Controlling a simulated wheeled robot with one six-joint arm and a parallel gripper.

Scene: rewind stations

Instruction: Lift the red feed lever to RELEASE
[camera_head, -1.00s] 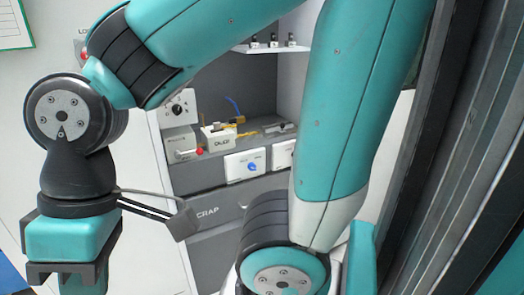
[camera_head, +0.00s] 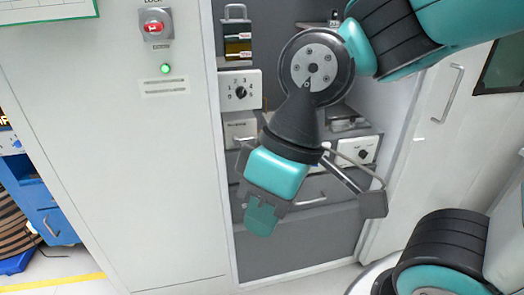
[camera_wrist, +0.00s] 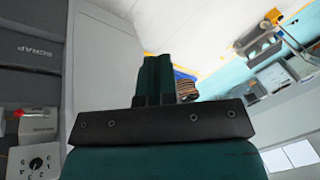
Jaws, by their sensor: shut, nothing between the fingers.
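The red feed lever shows in the wrist view as a small red tip (camera_wrist: 18,113) at the left edge, on a pale box (camera_wrist: 38,126) beside the numbered dial. In the head view, part of that pale box (camera_head: 240,130) shows below the dial, and the red tip is hidden behind my wrist. My gripper (camera_head: 260,222) hangs in front of the station's lower grey front, apart from the box. Its teal fingers (camera_wrist: 155,78) are together and empty. The lever's exact position cannot be read.
A numbered dial box (camera_head: 240,91) sits above the pale box. A red button (camera_head: 155,28) and a green light (camera_head: 165,69) are on the white panel at left. A SCRAP drawer (camera_wrist: 35,52) shows in the wrist view. A blue cart (camera_head: 50,215) stands far left.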

